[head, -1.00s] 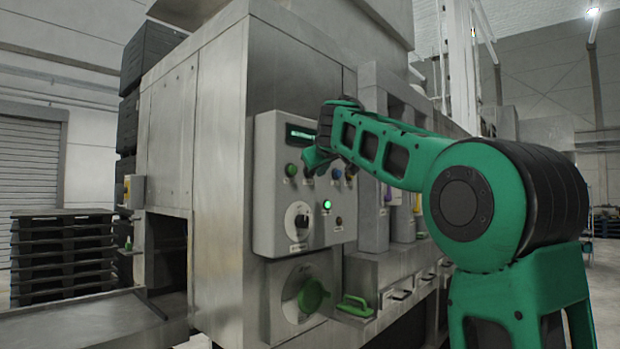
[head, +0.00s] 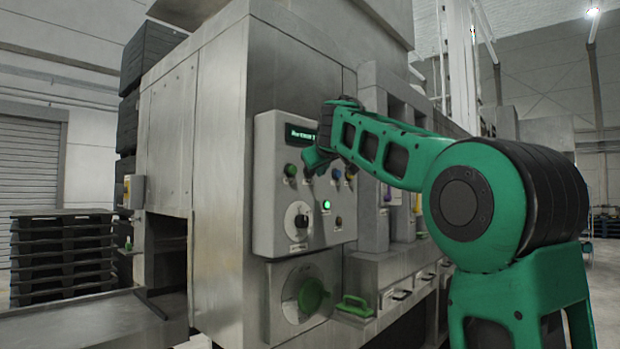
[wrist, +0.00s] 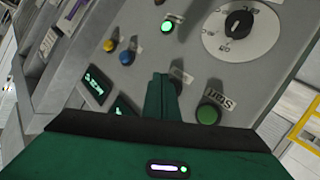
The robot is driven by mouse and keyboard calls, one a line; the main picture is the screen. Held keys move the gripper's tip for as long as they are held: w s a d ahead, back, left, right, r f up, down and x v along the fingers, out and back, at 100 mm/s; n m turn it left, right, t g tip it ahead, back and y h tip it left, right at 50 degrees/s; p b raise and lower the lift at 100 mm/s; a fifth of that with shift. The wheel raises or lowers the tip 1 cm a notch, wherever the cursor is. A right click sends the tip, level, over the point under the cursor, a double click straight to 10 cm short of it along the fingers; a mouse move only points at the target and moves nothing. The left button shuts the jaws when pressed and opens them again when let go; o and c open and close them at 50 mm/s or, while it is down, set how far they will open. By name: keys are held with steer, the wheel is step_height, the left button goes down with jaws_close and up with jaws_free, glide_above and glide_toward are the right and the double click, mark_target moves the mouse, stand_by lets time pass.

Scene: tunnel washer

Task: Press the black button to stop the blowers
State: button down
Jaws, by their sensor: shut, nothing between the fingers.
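The grey control panel (head: 265,205) is on the front of the steel machine. My gripper (head: 310,160) is shut and empty, with its tip at the upper part of the panel. In the wrist view my gripper (wrist: 161,80) points at the panel between the green Start button (wrist: 208,113) and the blue button (wrist: 127,58). A small label (wrist: 181,75) shows beside the fingertips. I cannot tell whether the tip touches the panel.
A display (head: 302,134) with green text is at the panel's top. A lit green lamp (head: 326,205), a dark rotary knob (head: 297,220) and a yellow button (wrist: 110,45) are also on the panel. A round port with a green handle (head: 312,295) is below. Stacked pallets (head: 60,255) stand left.

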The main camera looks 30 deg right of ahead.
steer(key=shift+w, duration=0.1)
steer(key=shift+w+a, duration=0.15)
steer(key=shift+w+a, duration=0.15)
steer(key=shift+w, duration=0.35)
stand_by(1.1)
steer(key=shift+s, duration=0.1)
steer(key=shift+s+d, duration=0.3)
steer(key=shift+s, duration=0.5)
steer(key=shift+s+d, duration=0.3)
steer(key=shift+s, duration=0.5)
steer(key=shift+s+d, duration=0.25)
steer(key=shift+s, duration=0.5)
steer(key=shift+s+d, duration=0.3)
steer(key=shift+s, duration=0.5)
